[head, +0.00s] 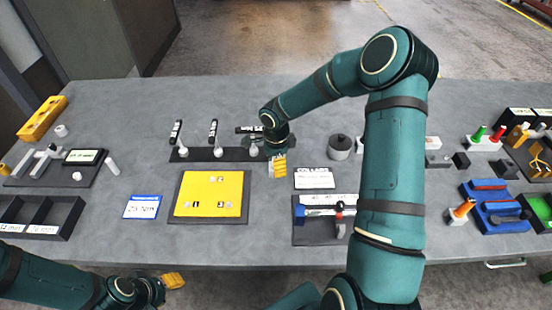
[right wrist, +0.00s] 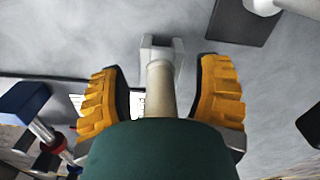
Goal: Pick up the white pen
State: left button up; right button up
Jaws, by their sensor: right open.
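My right gripper (head: 279,166) is over the middle of the table, far to the right of this rod. In the right wrist view its ridged yellow fingers (right wrist: 166,95) are wide apart. A pale cylinder (right wrist: 160,88) with a grey forked end shows between them; I cannot tell whether it is my own part. My left gripper (head: 173,280) is low in front of the table's front edge, its opening unclear.
A yellow numbered board (head: 208,180) lies left of my right gripper. Behind it is a dark strip (head: 200,155) with white knobs. A stand with a blue, white and red part (head: 322,211) is front right of centre. Coloured-handled tools (head: 480,135) crowd the right.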

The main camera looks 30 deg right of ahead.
grip_shut()
dwell(0.4)
